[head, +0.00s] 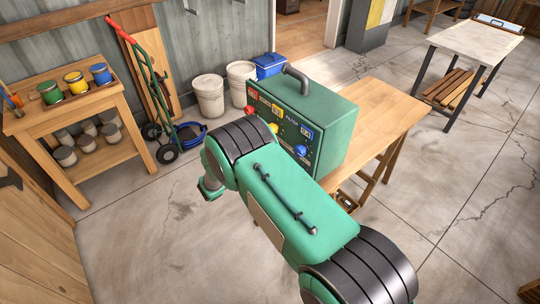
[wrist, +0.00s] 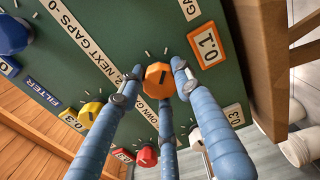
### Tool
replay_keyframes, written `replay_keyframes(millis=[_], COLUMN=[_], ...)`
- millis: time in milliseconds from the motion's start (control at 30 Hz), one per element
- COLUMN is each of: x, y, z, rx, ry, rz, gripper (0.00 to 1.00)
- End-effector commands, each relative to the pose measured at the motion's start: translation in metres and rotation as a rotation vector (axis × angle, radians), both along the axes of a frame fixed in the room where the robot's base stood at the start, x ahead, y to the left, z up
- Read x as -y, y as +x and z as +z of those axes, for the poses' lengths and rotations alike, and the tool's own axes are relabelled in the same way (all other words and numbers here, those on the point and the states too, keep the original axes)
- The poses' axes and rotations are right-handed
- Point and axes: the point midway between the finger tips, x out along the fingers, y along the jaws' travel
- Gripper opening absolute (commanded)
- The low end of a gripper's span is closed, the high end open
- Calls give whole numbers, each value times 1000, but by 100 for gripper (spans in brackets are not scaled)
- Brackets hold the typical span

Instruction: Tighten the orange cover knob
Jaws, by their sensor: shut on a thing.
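The orange cover knob (wrist: 156,72) is on the green panel in the wrist view, with a dark line on its face. My gripper (wrist: 157,84) has three blue fingers, one left of the knob, one right and one below, with their tips closed around it. An orange-framed label reading 0.1 (wrist: 207,46) is on the panel to the knob's right.
Other knobs sit close by on the panel: blue (wrist: 12,36), yellow (wrist: 89,114), red (wrist: 147,156) and white (wrist: 196,138). A wooden table (head: 390,112) carries the box. Buckets (head: 208,97) and a hand truck (head: 150,85) stand behind. The floor right of the table is open.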

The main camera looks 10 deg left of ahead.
Motion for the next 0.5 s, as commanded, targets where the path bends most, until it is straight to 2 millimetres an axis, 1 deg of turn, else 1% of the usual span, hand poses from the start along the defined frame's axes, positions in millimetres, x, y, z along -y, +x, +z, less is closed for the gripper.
replay_keyframes(millis=[33,300,333,367,400,500], x=[1,1,1,1,1,1], y=[-1,-1,-1,-1,-1,-1], z=[-3,-3,-3,-3,-3,-2], rx=[-3,-4,-4,-4,-4,-2], ry=[0,-1,-1,-1,-1,-1], rz=[0,0,0,0,0,0], gripper=[7,7,37,43,51,52])
